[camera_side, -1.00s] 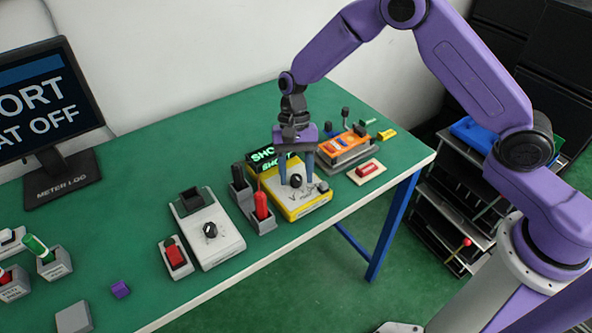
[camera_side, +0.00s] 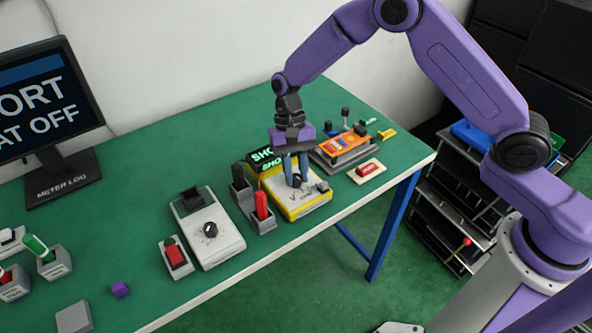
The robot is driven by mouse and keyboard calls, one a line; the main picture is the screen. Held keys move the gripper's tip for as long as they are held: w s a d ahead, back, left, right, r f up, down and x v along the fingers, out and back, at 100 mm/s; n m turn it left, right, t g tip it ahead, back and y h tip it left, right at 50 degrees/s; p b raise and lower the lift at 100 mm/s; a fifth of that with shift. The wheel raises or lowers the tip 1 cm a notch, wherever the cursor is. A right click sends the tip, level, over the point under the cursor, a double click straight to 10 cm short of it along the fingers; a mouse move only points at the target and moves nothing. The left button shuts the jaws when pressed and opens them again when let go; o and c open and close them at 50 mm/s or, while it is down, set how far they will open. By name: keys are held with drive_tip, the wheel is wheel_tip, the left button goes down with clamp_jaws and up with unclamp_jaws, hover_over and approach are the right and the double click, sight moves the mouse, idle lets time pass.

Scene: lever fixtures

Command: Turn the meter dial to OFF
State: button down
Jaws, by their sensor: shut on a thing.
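The yellow meter (camera_side: 306,206) sits on the green table, with a white face and a green-lit display (camera_side: 263,156) at its back. Its black dial (camera_side: 297,181) is on the face, partly hidden by the fingers. My gripper (camera_side: 296,178) points down over the meter, its two blue fingers shut on the dial. The dial's pointer direction is too small and covered to tell.
A holder with red and black probes (camera_side: 262,206) stands just left of the meter. A grey box with a black knob (camera_side: 208,231) and a red switch (camera_side: 175,255) are further left. An orange device (camera_side: 343,146) and a red button (camera_side: 367,170) are at right. A monitor (camera_side: 45,110) stands at back left.

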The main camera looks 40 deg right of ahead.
drive_tip(key=n+h, duration=0.1)
drive_tip(key=n, duration=0.2)
drive_tip(key=n+h, duration=0.1)
drive_tip(key=n, duration=0.2)
drive_tip(key=shift+w+a+n+h, duration=0.1)
drive_tip(key=shift+a+n+h, duration=0.05)
drive_tip(key=shift+n+h, duration=0.2)
drive_tip(key=shift+n, duration=0.25)
drive_tip(key=c, duration=0.9)
unclamp_jaws()
drive_tip(key=shift+v, duration=8.75)
drive_tip(key=shift+a, duration=0.15)
